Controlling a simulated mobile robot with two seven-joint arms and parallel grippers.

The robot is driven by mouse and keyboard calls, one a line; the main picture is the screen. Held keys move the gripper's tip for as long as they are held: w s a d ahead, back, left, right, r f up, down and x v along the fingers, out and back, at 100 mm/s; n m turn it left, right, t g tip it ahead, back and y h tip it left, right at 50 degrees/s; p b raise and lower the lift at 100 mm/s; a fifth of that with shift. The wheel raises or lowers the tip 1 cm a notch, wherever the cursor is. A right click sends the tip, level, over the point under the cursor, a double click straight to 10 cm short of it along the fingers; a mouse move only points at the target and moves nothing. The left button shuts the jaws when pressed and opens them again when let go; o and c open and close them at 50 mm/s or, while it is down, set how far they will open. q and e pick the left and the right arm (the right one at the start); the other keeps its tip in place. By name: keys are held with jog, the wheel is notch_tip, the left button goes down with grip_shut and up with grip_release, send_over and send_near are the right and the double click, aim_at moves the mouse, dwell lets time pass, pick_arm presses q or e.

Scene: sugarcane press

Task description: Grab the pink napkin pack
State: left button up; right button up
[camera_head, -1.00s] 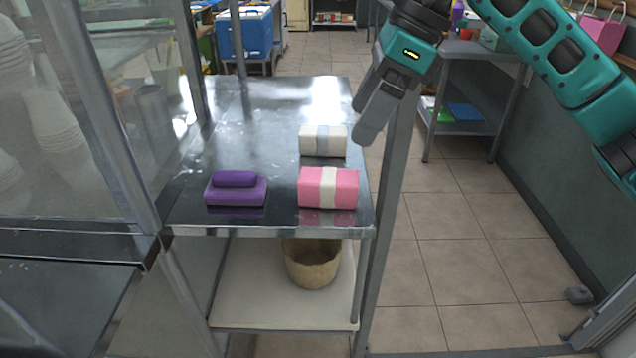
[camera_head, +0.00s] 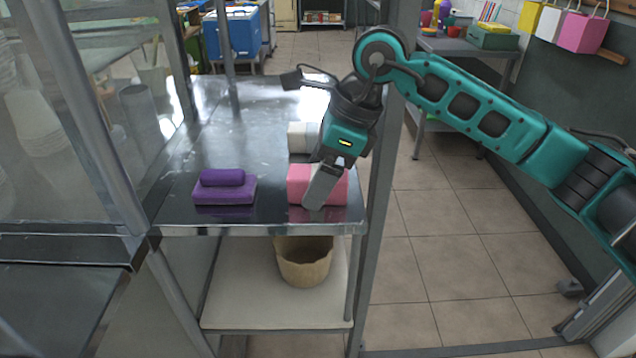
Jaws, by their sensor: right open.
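The pink napkin pack (camera_head: 298,183) lies near the front right corner of the metal table's top shelf. My right gripper (camera_head: 318,192) points down at the pack, and its finger covers the pack's middle, so the pale band is hidden. The right gripper is open. I cannot tell whether the finger touches the pack or is just in front of or above it. My left gripper is not in view.
A white pack (camera_head: 298,137) lies behind the pink one, partly hidden by my right gripper. A purple stack (camera_head: 224,188) lies to the left. A metal post (camera_head: 376,200) stands close on the right. A basket (camera_head: 304,262) sits on the lower shelf (camera_head: 240,305).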

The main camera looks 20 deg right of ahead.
jog(key=shift+f+b, duration=0.3)
jog(key=shift+f, duration=0.15)
dwell(0.4)
jog(key=c, duration=1)
jog(key=shift+a, duration=0.1)
jog(key=shift+c, duration=0.5)
jog(key=shift+r, duration=0.15)
